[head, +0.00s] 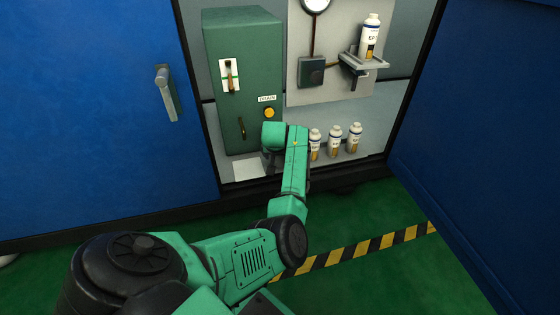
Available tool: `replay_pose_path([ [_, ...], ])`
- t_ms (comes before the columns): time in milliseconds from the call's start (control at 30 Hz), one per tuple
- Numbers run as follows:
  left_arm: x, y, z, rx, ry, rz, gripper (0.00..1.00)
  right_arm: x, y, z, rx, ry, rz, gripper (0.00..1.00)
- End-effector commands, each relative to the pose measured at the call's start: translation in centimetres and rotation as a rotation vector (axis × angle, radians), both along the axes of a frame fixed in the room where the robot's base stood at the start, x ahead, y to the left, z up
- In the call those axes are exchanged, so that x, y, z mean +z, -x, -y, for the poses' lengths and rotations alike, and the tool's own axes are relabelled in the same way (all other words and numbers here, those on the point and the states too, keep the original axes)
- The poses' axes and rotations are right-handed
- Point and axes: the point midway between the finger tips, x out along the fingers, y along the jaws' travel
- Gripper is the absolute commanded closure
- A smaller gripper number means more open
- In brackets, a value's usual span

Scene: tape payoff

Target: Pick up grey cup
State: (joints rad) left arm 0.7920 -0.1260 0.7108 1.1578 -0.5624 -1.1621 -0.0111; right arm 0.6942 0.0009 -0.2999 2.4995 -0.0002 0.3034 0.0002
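I cannot make out a grey cup in the head view; my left wrist and forearm hide part of the cabinet floor. My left arm reaches into the open cabinet. My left gripper (270,163) is a small dark shape below the green wrist, low in front of the green box, beside a pale flat plate (250,171). Its fingers are mostly hidden, so I cannot tell whether they are open or hold anything. My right gripper is out of view.
The green box (244,60) has a lever and an amber knob (269,112). Three white bottles (335,140) stand right of my wrist; another bottle (371,38) sits on a bracket. Blue doors (80,110) flank the opening. A striped strip (360,249) crosses the green floor.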

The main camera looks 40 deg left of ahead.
Motion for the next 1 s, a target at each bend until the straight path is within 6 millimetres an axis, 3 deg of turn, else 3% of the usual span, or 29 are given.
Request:
replay_pose_path([
  [33, 0.0, 0.0, 0.0, 0.0, 0.0, 0.0, 0.15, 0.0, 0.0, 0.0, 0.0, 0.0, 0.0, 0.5],
  [233, 0.0, 0.0, 0.0, 0.0, 0.0, 0.0, 0.9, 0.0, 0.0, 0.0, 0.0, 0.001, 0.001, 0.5],
  [467, 0.1, 0.0, 0.0, 0.0, 0.0, 0.0, 0.9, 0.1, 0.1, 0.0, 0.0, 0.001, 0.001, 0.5],
  [667, 2.1, 0.0, 0.0, 0.0, -0.001, 0.001, 0.9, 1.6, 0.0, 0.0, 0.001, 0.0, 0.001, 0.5],
  [867, 7.3, 0.0, 0.0, -0.001, -0.001, 0.003, 0.9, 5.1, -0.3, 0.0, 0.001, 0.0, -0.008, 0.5],
  [1000, 12.1, 0.0, 0.0, 0.001, -0.001, 0.003, 0.9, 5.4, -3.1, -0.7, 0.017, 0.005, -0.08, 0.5],
])
